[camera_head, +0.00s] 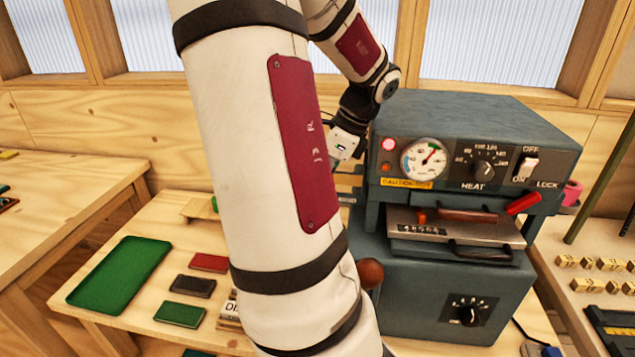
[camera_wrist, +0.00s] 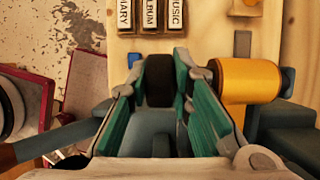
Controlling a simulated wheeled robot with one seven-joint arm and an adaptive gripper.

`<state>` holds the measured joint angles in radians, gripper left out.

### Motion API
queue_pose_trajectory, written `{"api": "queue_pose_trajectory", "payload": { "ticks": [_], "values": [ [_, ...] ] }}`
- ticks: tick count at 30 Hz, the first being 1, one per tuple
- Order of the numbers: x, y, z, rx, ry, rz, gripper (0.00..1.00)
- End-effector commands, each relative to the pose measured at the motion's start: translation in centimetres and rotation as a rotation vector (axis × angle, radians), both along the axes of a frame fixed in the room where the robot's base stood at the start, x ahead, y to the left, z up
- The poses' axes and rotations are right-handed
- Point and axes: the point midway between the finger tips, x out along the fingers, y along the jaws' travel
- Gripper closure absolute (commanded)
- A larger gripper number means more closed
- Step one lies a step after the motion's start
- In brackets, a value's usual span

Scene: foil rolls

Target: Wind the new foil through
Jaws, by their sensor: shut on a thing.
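My gripper (camera_wrist: 160,82) has its two green-padded fingers on either side of a dark, rounded knob-like piece (camera_wrist: 159,72) and is shut on it. A gold foil roll (camera_wrist: 249,81) lies just right of the fingers in the wrist view, apart from the grip. In the head view the grey-green foil press (camera_head: 455,135) stands at the right, with a pink roll (camera_head: 572,192) at its right side. My arm reaches behind the press's left side there, and my fingertips and the gold roll are hidden.
The press carries a gauge (camera_head: 424,158), a heat dial (camera_head: 483,170), a red lock lever (camera_head: 523,203) and a brown ball handle (camera_head: 370,273). A green tray (camera_head: 120,272) and several small books lie on the bench at left. Label blocks (camera_wrist: 150,15) stand beyond my fingers.

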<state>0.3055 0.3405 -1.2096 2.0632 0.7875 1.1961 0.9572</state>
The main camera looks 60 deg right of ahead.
Motion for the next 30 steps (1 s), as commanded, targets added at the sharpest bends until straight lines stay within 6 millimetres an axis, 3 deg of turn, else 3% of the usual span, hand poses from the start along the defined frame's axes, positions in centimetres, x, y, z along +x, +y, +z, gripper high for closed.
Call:
{"api": "queue_pose_trajectory", "payload": {
  "ticks": [9, 10, 12, 23, 30],
  "values": [
    [0.0, 0.0, 0.0, 0.0, 0.0, 0.0, 1.0],
    [0.0, 0.0, 0.0, 0.0, 0.0, 0.0, 0.76],
    [0.0, 0.0, 0.0, 0.0, 0.0, 0.0, 0.6],
    [0.0, 0.0, 0.3, 0.0, -0.001, 0.001, 0.6],
    [0.1, 0.0, 3.7, -0.004, -0.005, 0.004, 0.6]
  ]
}}
